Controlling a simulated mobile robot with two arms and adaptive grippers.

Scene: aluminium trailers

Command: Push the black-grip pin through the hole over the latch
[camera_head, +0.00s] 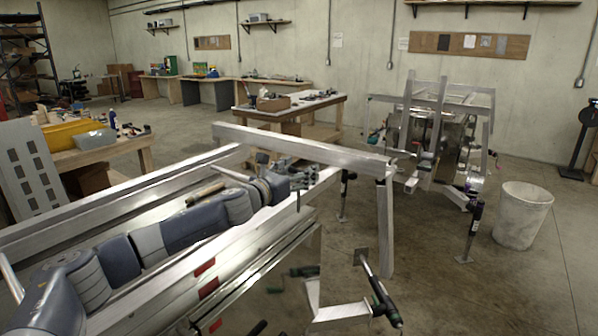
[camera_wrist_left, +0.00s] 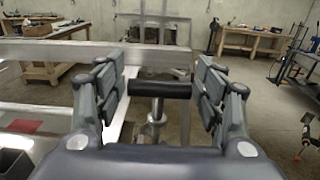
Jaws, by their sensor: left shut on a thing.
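My left gripper (camera_head: 302,178) reaches over the frame of the near aluminium trailer (camera_head: 300,148), close to its front cross beam. In the left wrist view, its two fingers (camera_wrist_left: 160,88) are shut on the ends of the black-grip pin (camera_wrist_left: 160,90). The black grip lies level between the fingers, and its metal shaft points down below it. In the head view the pin is small and mostly hidden by the gripper. I cannot make out the latch or the hole, nor whether the pin's tip is in anything. My right gripper is not in view.
A second trailer frame (camera_head: 440,125) stands at the back right, with a white bin (camera_head: 522,215) beside it. A jack with a black handle (camera_head: 381,300) is low in front of the near trailer. A workbench (camera_head: 290,105) stands behind. Open floor lies at the right.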

